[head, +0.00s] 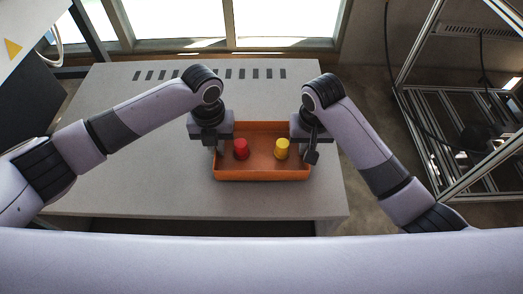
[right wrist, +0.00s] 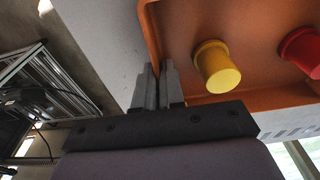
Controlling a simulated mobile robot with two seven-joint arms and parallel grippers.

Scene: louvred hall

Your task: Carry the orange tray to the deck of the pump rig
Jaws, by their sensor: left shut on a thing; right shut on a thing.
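The orange tray (head: 262,177) is at the right part of the grey table in the head view, with a red cup-like piece (head: 241,149) and a yellow one (head: 282,149) standing in it. My left gripper (head: 218,148) is shut on the tray's left wall. My right gripper (head: 312,150) is shut on its right wall. In the right wrist view the fingers (right wrist: 160,88) close around the tray wall (right wrist: 150,40), with the yellow piece (right wrist: 217,66) and the red piece (right wrist: 301,50) inside. I cannot tell whether the tray touches the table.
The grey table (head: 120,150) has a row of dark slots along its far side and free room left of the tray. A metal frame rig (head: 450,130) with a dark hose stands on the floor at the right. Bright windows are behind.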

